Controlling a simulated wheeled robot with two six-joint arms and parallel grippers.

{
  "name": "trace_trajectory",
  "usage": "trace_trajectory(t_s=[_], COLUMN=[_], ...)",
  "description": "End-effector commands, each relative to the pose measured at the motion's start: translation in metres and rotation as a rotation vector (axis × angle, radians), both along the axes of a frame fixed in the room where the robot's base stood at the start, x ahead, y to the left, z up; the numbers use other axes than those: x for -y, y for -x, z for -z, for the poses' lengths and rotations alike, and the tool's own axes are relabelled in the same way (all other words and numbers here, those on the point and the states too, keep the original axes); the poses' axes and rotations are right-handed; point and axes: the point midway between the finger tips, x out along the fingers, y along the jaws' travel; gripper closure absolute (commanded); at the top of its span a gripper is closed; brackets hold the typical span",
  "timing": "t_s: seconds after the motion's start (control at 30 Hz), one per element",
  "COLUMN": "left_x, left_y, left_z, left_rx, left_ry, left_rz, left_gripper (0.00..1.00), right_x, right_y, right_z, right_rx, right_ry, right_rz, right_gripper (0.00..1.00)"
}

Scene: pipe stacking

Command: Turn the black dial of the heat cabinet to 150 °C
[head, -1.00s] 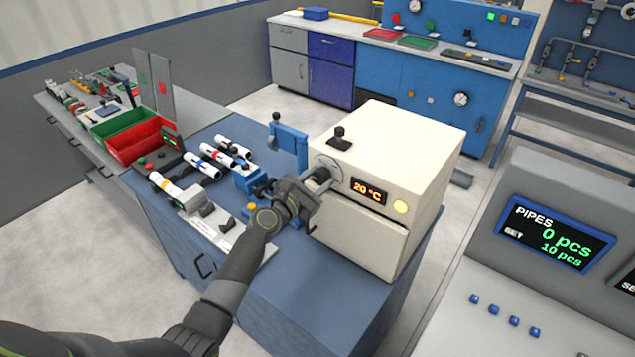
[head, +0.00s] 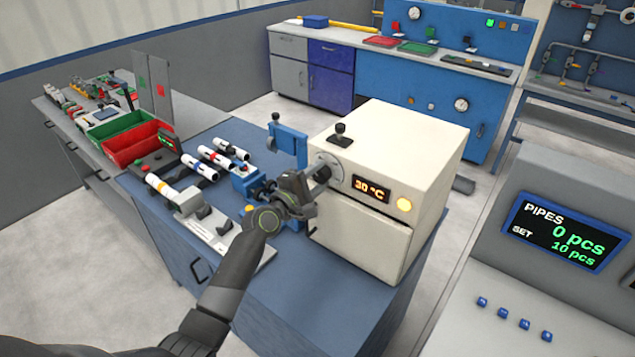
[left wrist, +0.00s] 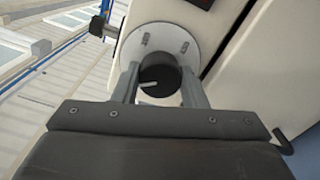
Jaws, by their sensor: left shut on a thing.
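The cream heat cabinet (head: 400,150) stands on the blue bench, and its display (head: 371,189) reads 30 °C. The black dial (head: 323,172) sits on a round pale scale plate at the left of the cabinet's front. My left gripper (head: 317,178) is shut on the dial. In the left wrist view the two fingers stand on either side of the dark dial (left wrist: 160,82), in front of the scale plate (left wrist: 163,40). A pale pointer mark shows on the dial's face. My right gripper is not in view.
A black knob (head: 341,133) stands on the cabinet's top. A blue fixture (head: 287,145) is close left of the cabinet. Several white pipes (head: 200,165) and a red bin (head: 132,150) lie farther left.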

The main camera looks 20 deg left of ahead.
Motion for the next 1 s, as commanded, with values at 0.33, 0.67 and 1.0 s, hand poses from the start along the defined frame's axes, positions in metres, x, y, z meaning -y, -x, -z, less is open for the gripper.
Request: trace_trajectory(t_s=[0.33,0.67,1.0], left_x=[0.000,0.000,0.000], left_y=[0.000,0.000,0.000], left_z=[0.004,0.006,0.007], left_rx=[0.111,0.217,0.327], left_ry=[-0.310,-0.604,-0.908], left_rz=[0.000,0.002,0.002], left_gripper=[0.84,0.84,0.84], right_x=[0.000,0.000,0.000], right_y=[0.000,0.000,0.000], right_z=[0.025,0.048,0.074], right_rx=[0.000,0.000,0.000], right_ry=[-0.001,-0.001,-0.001], right_rz=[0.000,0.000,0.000], right_gripper=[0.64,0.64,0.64])
